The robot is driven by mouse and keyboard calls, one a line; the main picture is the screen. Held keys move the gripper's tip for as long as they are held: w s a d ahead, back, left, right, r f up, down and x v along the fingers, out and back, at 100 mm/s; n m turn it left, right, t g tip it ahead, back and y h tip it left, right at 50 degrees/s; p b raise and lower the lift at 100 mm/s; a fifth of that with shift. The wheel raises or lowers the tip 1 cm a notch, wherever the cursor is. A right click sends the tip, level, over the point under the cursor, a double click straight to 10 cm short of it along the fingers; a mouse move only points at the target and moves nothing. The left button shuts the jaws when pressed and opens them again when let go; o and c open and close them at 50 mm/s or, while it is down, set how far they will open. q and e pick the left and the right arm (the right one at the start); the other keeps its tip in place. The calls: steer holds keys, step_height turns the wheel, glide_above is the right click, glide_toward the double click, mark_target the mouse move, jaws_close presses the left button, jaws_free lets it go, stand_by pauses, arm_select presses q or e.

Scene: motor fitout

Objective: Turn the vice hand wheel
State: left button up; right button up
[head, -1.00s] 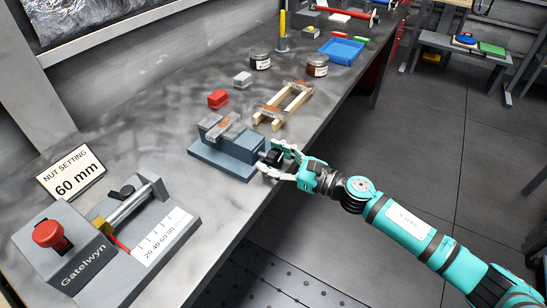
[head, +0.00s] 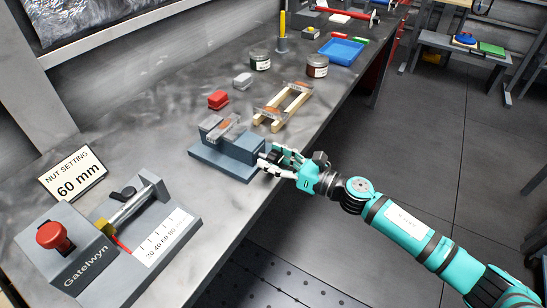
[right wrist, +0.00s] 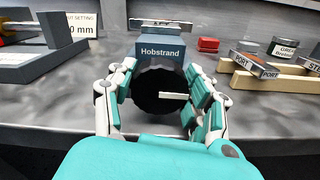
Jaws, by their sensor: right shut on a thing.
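The blue-grey vice (head: 232,156) stands near the front edge of the bench, with metal-topped jaws. In the right wrist view its body (right wrist: 161,50) bears the name Hobstrand. The black hand wheel (right wrist: 150,92) is on the vice's near face, with a pale bar across its right part. My right gripper (head: 273,158) is shut on the hand wheel, its fingers on the wheel's left and right sides in the right wrist view (right wrist: 160,78). In the head view the fingers mostly hide the wheel. My left gripper is not in view.
A grey Gatelwyn fixture (head: 81,270) with a red button and a "NUT SETTING 60 mm" sign (head: 73,173) are at left.

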mark_target(274, 152)
steer(key=shift+m+p, duration=0.3)
steer(key=shift+m, duration=1)
steer(key=o, duration=1.2)
step_height(274, 152, up, 10)
steer(key=shift+d, duration=0.1)
